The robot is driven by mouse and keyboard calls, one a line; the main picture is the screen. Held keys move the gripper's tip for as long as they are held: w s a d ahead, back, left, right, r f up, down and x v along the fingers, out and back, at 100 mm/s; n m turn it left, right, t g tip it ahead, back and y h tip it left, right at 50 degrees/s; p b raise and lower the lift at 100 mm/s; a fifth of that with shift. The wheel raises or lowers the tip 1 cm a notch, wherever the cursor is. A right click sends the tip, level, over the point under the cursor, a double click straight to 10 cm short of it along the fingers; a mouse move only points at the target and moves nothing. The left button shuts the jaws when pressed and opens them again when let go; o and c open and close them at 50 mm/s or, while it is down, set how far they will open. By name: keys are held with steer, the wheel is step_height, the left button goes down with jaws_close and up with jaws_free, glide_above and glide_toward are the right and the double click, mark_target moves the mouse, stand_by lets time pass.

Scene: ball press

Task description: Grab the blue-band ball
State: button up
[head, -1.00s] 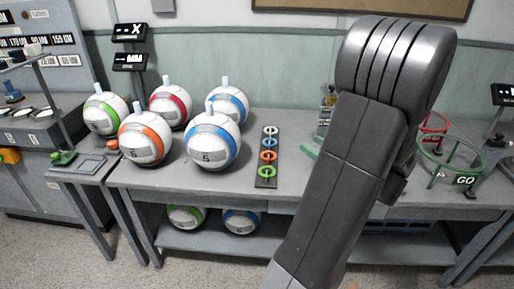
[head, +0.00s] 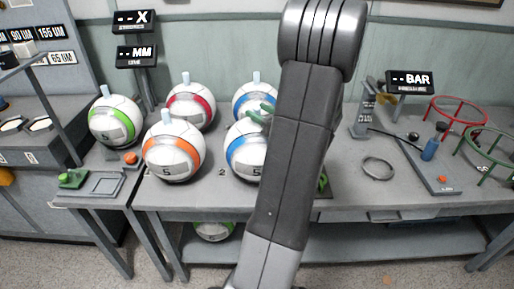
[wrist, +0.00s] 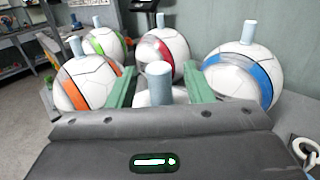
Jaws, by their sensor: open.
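Two blue-band balls stand on the table in the head view, each white with a pale peg on top. The front blue-band ball (head: 242,152) is partly hidden by my arm. The back blue-band ball (head: 251,98) stands behind it and shows at right in the wrist view (wrist: 238,80). My gripper (wrist: 158,70) is open, its green fingers on either side of the front ball's peg (wrist: 158,84). Most of that ball is hidden below the gripper body in the wrist view. I cannot tell whether the fingers touch the peg.
An orange-band ball (head: 173,152) stands left of the front blue-band ball, with a red-band ball (head: 191,107) behind. A green-band ball (head: 115,121) is further left.

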steer(key=shift+w+a, duration=0.5)
steer(key=shift+a, duration=0.05)
jaws_close()
steer(key=shift+r, duration=0.15)
